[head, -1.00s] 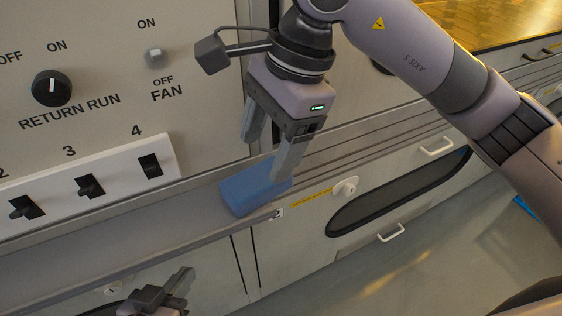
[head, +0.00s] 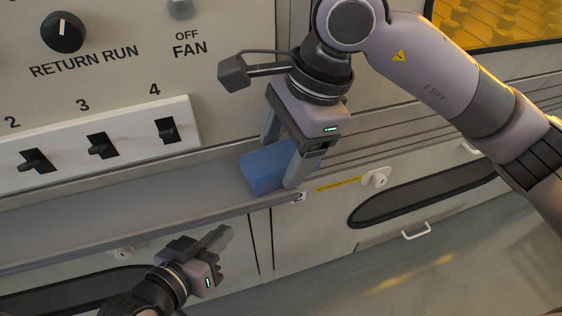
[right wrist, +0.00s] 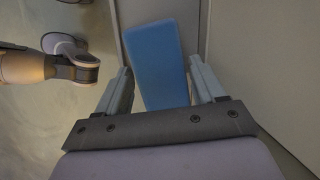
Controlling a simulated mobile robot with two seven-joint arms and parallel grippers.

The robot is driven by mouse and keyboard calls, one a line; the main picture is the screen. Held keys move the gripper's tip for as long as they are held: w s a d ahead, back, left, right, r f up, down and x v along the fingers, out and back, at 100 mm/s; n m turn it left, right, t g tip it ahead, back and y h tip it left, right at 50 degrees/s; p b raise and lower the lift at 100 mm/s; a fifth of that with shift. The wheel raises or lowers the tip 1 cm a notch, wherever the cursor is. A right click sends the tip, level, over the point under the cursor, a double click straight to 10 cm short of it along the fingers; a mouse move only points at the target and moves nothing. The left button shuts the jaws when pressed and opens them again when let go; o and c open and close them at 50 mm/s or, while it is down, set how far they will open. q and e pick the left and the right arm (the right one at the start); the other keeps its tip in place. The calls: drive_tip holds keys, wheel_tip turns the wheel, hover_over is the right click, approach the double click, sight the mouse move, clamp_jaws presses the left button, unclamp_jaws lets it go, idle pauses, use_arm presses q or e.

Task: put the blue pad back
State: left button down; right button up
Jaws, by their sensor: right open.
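The blue pad (head: 264,170) is a soft-looking blue block at the right end of the grey ledge (head: 120,213) below the switch panel. My right gripper (head: 281,165) points down over it, open, with one finger on each side of the pad. In the right wrist view the pad (right wrist: 158,64) lies between the two open fingers, with a visible gap at the left finger. The right end of the pad is partly hidden by a finger. My left gripper (head: 218,240) is low, in front of the lower cabinet and empty; its finger gap is not clear.
A white strip with numbered switches (head: 100,145) and a black RETURN RUN knob (head: 63,33) are on the panel left of my right gripper. Cabinet doors with a round latch (head: 376,179) and a white handle (head: 416,235) are below. The ledge's left part is clear.

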drive_tip(key=c, duration=0.8)
drive_tip(key=shift+r, duration=0.2)
